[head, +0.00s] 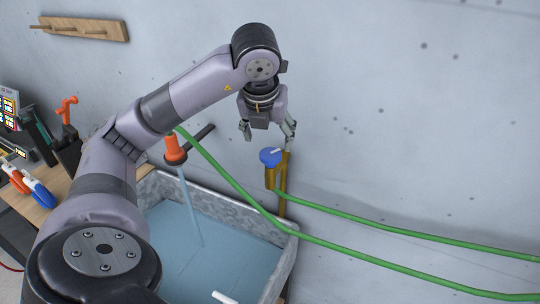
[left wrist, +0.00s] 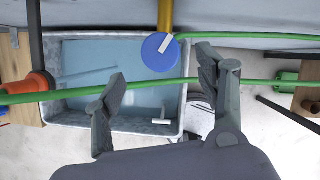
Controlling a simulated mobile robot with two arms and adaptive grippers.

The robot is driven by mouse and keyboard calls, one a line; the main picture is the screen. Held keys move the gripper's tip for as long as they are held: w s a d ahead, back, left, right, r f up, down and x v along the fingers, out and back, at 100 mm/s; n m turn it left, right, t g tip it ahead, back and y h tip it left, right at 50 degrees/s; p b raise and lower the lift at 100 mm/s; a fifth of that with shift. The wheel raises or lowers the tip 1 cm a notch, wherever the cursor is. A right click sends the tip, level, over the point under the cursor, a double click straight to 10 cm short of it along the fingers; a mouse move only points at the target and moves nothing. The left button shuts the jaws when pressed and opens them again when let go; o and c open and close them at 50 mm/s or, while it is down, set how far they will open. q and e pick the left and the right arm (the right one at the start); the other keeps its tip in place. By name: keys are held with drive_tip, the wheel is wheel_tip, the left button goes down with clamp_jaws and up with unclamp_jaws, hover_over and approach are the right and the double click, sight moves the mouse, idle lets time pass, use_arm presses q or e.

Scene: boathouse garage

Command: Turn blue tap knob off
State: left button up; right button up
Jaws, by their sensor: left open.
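The blue tap knob (head: 271,157) sits on top of a brass tap at the right back corner of the basin, with a white mark on its top. It also shows in the left wrist view (left wrist: 160,52), beyond and between the fingers. My left gripper (head: 268,137) is open and empty, pointing down just above the knob, apart from it as far as I can tell. The brass tap (head: 280,180) stands against the wall. Water (head: 190,208) runs from an orange nozzle (head: 175,149) into the basin. My right gripper is not in view.
A grey metal basin (head: 222,204) holds water under the tap. Green hoses (head: 400,232) run from the tap area to the right and across the basin. A wooden bench (head: 45,208) with tools stands at the left. The wall is close behind the tap.

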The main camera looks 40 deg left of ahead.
sight(271, 153)
use_arm(q)
drive_tip(key=x, duration=0.5)
drive_tip(key=shift+f+p, duration=0.2)
drive_tip(key=shift+p, duration=0.1)
drive_tip(key=shift+w+a+f, duration=0.15)
drive_tip(key=shift+a+f, duration=0.05)
drive_tip(key=shift+f, duration=0.4)
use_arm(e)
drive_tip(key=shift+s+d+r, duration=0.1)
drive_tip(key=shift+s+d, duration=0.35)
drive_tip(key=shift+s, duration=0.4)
use_arm(q)
drive_tip(key=shift+c, duration=0.2)
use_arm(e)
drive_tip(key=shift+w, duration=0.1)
use_arm(q)
drive_tip(key=shift+c, duration=1.4)
drive_tip(key=c, duration=0.8)
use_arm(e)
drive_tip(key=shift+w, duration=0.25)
